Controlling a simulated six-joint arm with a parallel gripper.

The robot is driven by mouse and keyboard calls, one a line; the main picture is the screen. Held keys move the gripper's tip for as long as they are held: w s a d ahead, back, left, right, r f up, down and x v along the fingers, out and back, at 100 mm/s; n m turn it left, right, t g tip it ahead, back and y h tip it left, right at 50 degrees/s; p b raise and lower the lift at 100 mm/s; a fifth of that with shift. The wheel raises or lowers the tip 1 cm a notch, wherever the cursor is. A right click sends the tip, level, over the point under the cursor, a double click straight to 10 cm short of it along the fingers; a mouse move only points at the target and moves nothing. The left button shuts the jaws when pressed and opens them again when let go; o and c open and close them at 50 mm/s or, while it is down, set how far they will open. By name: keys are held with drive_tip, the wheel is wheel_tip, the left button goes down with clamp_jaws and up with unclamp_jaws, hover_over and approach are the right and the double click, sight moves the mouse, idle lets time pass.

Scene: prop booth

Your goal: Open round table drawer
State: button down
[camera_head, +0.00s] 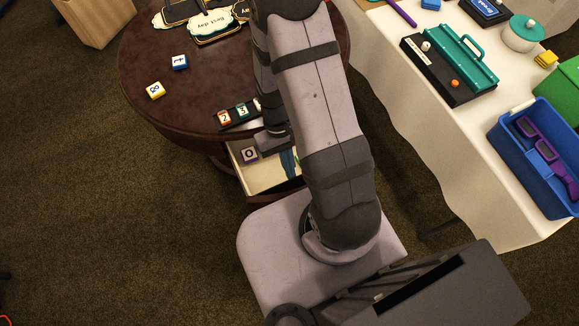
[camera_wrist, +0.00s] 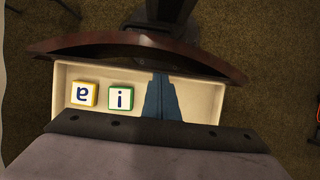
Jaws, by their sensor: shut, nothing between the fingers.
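The round table (camera_head: 190,80) is dark reddish wood. Its drawer (camera_head: 263,178) is pulled out below the rim and shows a pale inside, partly hidden by my arm. In the wrist view the drawer (camera_wrist: 205,100) sticks out from under the curved table edge (camera_wrist: 115,39), with two letter blocks inside. My gripper (camera_head: 289,176) is shut and empty, with its blue fingers over the pale drawer. In the wrist view the shut fingers (camera_wrist: 160,76) cross the drawer right of the blocks. The gripper's body covers the drawer's near side there, and no handle shows.
Letter blocks (camera_head: 179,62), a dark tile rack (camera_head: 238,115) and signs (camera_head: 215,27) are on the tabletop. The carpet at left is clear.

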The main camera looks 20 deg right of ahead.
sight(297, 185)
drive_tip(key=shift+s+p, duration=0.45)
drive_tip(key=shift+s, duration=1.75)
drive_tip(key=shift+w, duration=0.2)
drive_tip(key=shift+w, duration=0.75)
drive_tip(key=shift+w+p, duration=0.3)
drive_tip(key=shift+w, duration=0.8)
drive_tip(key=v, duration=1)
